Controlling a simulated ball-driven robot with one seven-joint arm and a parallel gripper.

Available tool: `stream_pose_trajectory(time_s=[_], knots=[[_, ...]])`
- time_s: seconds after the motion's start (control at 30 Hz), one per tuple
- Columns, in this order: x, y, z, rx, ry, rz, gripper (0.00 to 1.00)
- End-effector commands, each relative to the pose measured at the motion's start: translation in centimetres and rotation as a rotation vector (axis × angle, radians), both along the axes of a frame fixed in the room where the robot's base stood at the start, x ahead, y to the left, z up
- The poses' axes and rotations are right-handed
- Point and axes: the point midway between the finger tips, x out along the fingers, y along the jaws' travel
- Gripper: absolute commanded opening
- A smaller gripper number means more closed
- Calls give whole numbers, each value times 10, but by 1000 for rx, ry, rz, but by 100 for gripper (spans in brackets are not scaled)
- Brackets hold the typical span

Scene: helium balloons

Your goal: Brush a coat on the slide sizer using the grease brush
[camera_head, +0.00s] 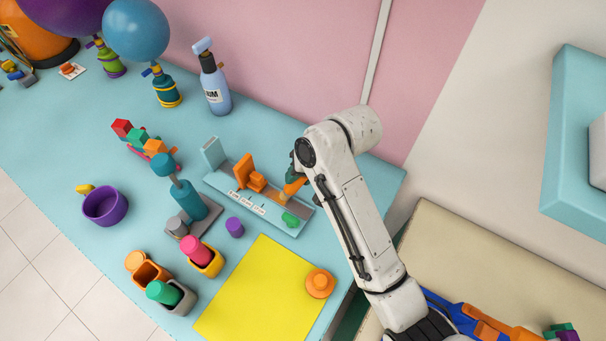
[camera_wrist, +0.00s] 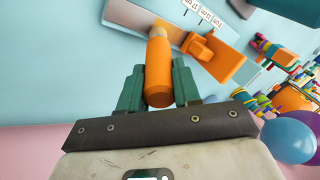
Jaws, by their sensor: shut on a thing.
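The slide sizer (camera_head: 222,181) is a long light-blue board with a white numbered scale, an upright end plate at its left and an orange sliding block (camera_head: 244,170). It lies on the table in the head view, and its board also shows at the top of the wrist view (camera_wrist: 132,14). My gripper (camera_head: 293,176) is over the right part of the sizer, shut on the orange handle of the grease brush (camera_wrist: 159,72). In the wrist view the handle stands between the two green fingers (camera_wrist: 158,88). The brush tip points to the board; whether it touches I cannot tell.
A small green piece (camera_head: 290,219) is at the sizer's right end. A yellow sheet (camera_head: 255,295), an orange knob (camera_head: 319,284), a purple cylinder (camera_head: 235,227) and several cups lie in front. A spray bottle (camera_head: 214,85) and balloons (camera_head: 136,30) stand behind.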

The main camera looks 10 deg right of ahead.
Motion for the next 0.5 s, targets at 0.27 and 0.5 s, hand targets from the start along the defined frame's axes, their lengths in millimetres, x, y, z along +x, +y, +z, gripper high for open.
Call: stream_pose_trajectory(time_s=[0.27,0.5], knots=[[11,12,0,0,0,1,0],[20,21,1,0,-1,2,0]])
